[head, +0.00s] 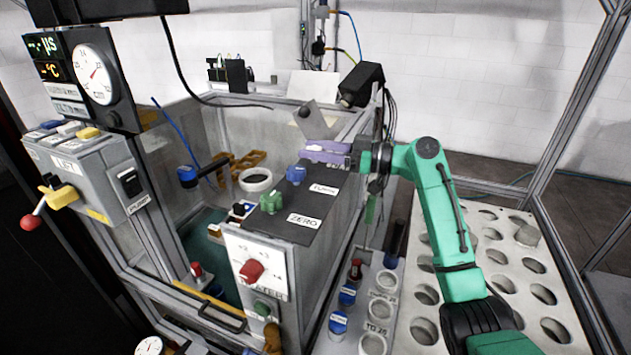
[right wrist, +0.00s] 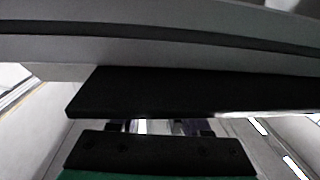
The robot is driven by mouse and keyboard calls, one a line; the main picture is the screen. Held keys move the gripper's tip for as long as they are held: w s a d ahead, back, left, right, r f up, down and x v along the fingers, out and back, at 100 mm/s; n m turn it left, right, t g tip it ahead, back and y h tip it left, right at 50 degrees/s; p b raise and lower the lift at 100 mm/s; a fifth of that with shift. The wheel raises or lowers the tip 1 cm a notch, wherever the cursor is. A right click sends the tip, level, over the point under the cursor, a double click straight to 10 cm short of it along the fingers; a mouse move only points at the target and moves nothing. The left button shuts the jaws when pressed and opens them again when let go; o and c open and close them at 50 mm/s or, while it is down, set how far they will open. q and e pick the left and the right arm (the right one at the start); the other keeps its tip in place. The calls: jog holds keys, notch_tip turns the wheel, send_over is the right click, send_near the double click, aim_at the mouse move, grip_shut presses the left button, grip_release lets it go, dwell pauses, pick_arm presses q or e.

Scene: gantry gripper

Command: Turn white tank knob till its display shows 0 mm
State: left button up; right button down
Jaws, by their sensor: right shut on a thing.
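A white panel (head: 238,246) on the tank front carries a red knob (head: 252,270) with a printed scale around it. A blue knob (head: 296,172) and a green knob (head: 270,202) sit on the dark top panel (head: 322,212), by white labels, one reading ZERO. My right gripper (head: 318,151) reaches in from the right, its purple-grey fingers just above and right of the blue knob. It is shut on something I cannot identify. A dark plate (right wrist: 190,92) hides its fingertips in the right wrist view. No readout in mm is legible. My left gripper is out of view.
A dial gauge (head: 95,74) and small displays stand at the upper left, above a grey box (head: 85,168) with a red-tipped lever. A black camera-like box (head: 361,84) hangs above my gripper. A rack with round holes (head: 485,265) fills the right.

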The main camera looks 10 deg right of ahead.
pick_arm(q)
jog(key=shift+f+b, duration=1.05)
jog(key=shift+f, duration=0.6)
pick_arm(e)
jog(key=shift+f+n+g+y, duration=0.15)
jog(key=shift+n+g+y, duration=0.8)
jog(key=shift+g, duration=0.75)
jog(key=shift+n, duration=0.35)
jog(key=shift+c, duration=1.9)
grip_release()
jog(key=shift+a, duration=0.1)
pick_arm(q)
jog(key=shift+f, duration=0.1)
pick_arm(e)
jog(key=shift+d, duration=0.5)
pick_arm(q)
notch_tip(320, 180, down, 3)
jog(key=b, duration=0.3)
pick_arm(e)
jog(key=v, duration=1.3)
jog(key=shift+d+r, duration=0.25)
jog(key=shift+d, duration=0.05)
jog(key=shift+s, duration=0.15)
